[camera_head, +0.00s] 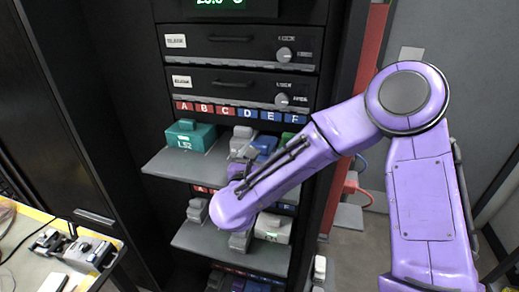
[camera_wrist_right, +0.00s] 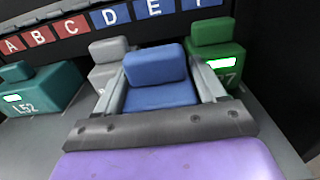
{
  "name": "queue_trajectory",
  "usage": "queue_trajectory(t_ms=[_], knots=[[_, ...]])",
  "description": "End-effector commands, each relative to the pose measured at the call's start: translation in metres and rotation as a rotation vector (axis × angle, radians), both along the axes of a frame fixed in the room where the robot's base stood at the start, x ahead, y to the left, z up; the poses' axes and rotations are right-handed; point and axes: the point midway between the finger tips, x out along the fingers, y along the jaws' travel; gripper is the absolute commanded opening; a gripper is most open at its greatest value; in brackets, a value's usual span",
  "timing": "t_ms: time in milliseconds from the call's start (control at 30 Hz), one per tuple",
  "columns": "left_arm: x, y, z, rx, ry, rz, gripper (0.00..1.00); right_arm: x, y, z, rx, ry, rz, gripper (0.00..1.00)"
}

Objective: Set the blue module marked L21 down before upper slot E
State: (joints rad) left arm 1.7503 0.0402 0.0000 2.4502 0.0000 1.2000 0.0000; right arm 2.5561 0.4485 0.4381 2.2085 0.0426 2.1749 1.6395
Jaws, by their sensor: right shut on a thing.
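My right gripper (camera_wrist_right: 162,88) is shut on a blue module (camera_wrist_right: 160,72), with a grey finger on each side of it. Its label is not readable. In the head view the blue module (camera_head: 265,144) is partly hidden behind my purple right arm, and the right gripper (camera_head: 258,152) is mostly hidden too. The module is at the upper shelf (camera_head: 160,161), below the row of slot letters. The blue E label (camera_wrist_right: 154,5) is just beyond the module in the wrist view, and shows in the head view (camera_head: 268,115). I cannot tell whether the module touches the shelf. My left gripper is out of view.
A grey module (camera_wrist_right: 105,50) stands close left of the held one, and a green module (camera_wrist_right: 217,50) close right. A teal module marked L52 (camera_wrist_right: 45,88) stands farther left. A lower shelf (camera_head: 190,238) holds grey and white modules. A workbench device (camera_head: 75,250) is at bottom left.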

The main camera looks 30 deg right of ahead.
Motion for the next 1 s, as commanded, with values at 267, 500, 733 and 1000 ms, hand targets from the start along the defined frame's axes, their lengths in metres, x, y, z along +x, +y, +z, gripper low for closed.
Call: queue_trajectory(t_ms=[267, 500, 733, 1000], knots=[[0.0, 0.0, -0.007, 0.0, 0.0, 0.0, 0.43, 0.0, 0.0, -0.004, 0.0, -0.001, 0.0, 0.32], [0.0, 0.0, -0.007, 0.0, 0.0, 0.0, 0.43, 0.0, 0.0, -0.004, 0.0, 0.0, 0.0, 0.95], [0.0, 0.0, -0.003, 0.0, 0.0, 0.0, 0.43, 0.0, 0.0, 0.0, 0.0, 0.0, 0.0, 0.95], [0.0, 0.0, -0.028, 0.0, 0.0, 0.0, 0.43, -0.033, 0.041, -0.005, -0.002, -0.003, 0.006, 0.95]])
